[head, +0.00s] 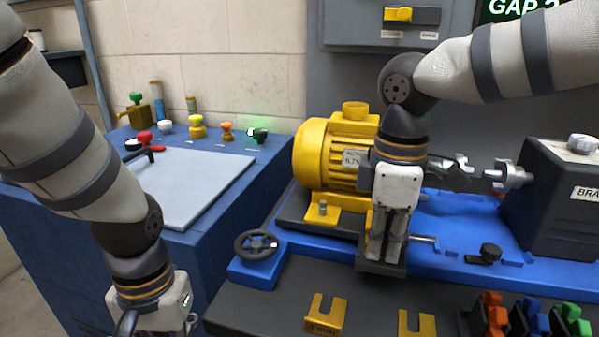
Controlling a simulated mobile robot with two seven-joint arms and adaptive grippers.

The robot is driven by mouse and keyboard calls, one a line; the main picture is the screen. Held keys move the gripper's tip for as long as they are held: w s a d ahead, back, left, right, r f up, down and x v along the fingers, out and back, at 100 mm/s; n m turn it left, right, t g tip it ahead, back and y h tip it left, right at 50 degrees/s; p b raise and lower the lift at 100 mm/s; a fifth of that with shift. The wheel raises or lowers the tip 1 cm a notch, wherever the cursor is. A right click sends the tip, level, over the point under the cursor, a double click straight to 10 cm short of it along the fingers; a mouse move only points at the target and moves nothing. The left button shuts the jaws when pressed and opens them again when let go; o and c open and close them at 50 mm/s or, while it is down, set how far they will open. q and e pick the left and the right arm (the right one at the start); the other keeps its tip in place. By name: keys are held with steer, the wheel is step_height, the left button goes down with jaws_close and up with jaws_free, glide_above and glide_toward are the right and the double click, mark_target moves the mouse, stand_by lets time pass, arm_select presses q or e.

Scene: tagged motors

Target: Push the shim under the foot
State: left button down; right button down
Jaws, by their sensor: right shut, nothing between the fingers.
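The yellow motor (318,160) stands on a dark plate over the blue base; its front left foot (323,212) shows, with a bolt on it. The right part of the motor and any foot there are hidden behind my right gripper. My right gripper (384,255) points down in front of the motor, shut and empty.
A black handwheel (256,245) sits left of the motor base. A shaft coupling (508,176) and a dark brake box (560,195) stand on the right. Red, blue and green pieces (536,318) stand at lower right. A blue bench (255,170) with a pale plate is at left.

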arm_select(q)
steer(key=shift+f, duration=0.25)
arm_select(e)
steer(key=shift+w+d, duration=0.1)
steer(key=shift+w, duration=0.25)
arm_select(q)
steer(key=shift+f, duration=0.2)
arm_select(e)
steer(key=shift+w+d, duration=0.1)
steer(key=shift+w, duration=0.25)
arm_select(q)
steer(key=shift+s+f+b, duration=0.1)
steer(key=shift+f+b, duration=0.2)
steer(key=shift+f, duration=0.15)
arm_select(e)
steer(key=shift+w+d, duration=0.2)
steer(key=shift+w, duration=0.5)
arm_select(q)
steer(key=shift+f+g, duration=0.2)
steer(key=shift+g, duration=0.1)
arm_select(e)
steer(key=shift+w+d, duration=0.1)
steer(key=shift+w, duration=0.25)
arm_select(q)
steer(key=shift+f, duration=0.1)
arm_select(e)
steer(key=shift+w, duration=0.1)
